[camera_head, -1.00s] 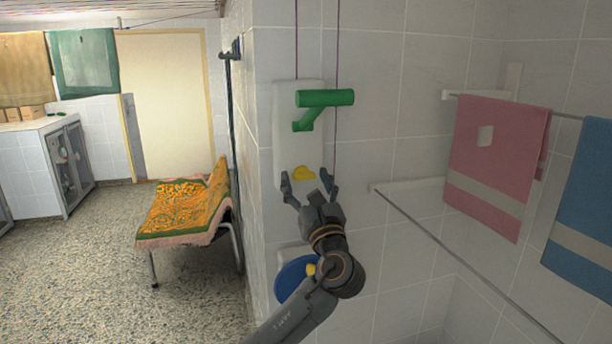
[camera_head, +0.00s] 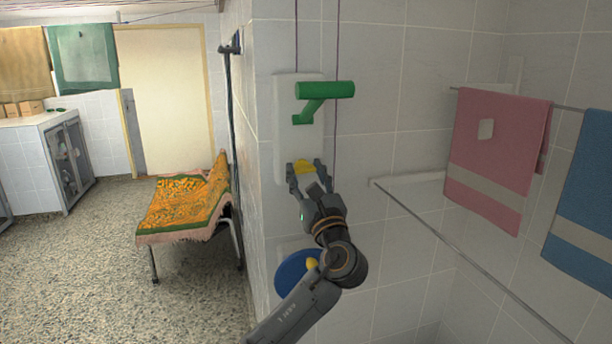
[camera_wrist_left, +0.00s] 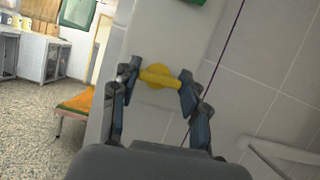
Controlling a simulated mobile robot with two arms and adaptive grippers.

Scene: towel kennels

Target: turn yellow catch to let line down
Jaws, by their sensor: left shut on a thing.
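The yellow catch (camera_head: 304,167) is on the white wall plate (camera_head: 286,105), below a green crank handle (camera_head: 326,90). Purple lines run up and down the wall by the plate. My left gripper (camera_head: 307,172) is at the catch, with a finger on each side of it. In the left wrist view the catch (camera_wrist_left: 160,77) is a bar with a round middle, lying nearly level, and my left gripper (camera_wrist_left: 157,83) is shut on its two ends. The fingertips hide part of the catch's ends. My right gripper is not in view.
A blue round thing (camera_head: 290,275) is on the wall below my left gripper. A metal rail (camera_head: 450,240) and a pink towel (camera_head: 490,165) are at the right. A bench with an orange cloth (camera_head: 180,205) stands left of the wall corner, on open floor.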

